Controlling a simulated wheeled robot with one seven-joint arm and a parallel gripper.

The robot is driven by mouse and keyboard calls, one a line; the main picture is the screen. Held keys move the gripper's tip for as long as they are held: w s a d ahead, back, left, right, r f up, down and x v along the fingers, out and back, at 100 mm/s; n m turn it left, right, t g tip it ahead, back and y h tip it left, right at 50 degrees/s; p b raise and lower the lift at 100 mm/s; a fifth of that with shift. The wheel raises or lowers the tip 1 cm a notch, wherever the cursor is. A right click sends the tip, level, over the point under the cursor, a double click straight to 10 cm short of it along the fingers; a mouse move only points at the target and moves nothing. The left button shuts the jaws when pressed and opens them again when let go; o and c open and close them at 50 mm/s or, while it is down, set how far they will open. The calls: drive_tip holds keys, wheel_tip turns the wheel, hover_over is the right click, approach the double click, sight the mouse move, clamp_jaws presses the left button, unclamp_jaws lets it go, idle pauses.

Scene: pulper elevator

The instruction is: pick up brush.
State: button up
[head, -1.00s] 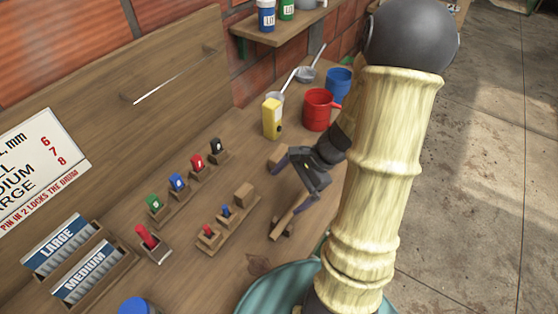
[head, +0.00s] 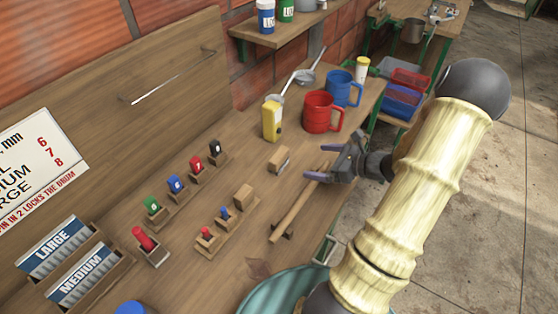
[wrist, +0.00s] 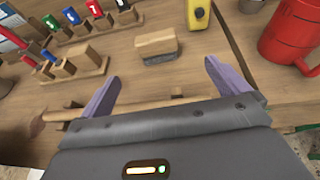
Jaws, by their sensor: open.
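The brush (head: 278,160) is a small wooden block with grey bristles on its underside. It lies on the wooden bench, left of my gripper in the head view. My gripper (head: 324,160) is open and empty, with its purple fingers pointing toward the brush and a gap between them. In the wrist view the brush (wrist: 156,44) lies just beyond the fingertips, roughly centred between them. My gripper (wrist: 163,76) is apart from it there.
A wooden stick (head: 301,205) lies on the bench beside and partly beneath my gripper. A yellow container (head: 272,120), a red mug (head: 321,113) and a blue mug (head: 343,88) stand behind. Racks with coloured pegs (head: 174,187) stand to the left.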

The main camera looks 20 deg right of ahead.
sight(284, 157)
drive_tip(key=p+x, duration=0.1)
drive_tip(key=x, duration=1)
drive_tip(key=shift+a, duration=0.1)
drive_tip(key=p+x, duration=0.1)
drive_tip(key=x, duration=0.4)
drive_tip(key=shift+s+a+f+p, duration=0.15)
drive_tip(key=shift+a+p, duration=0.15)
drive_tip(key=shift+p, duration=0.05)
drive_tip(key=c, duration=1.1)
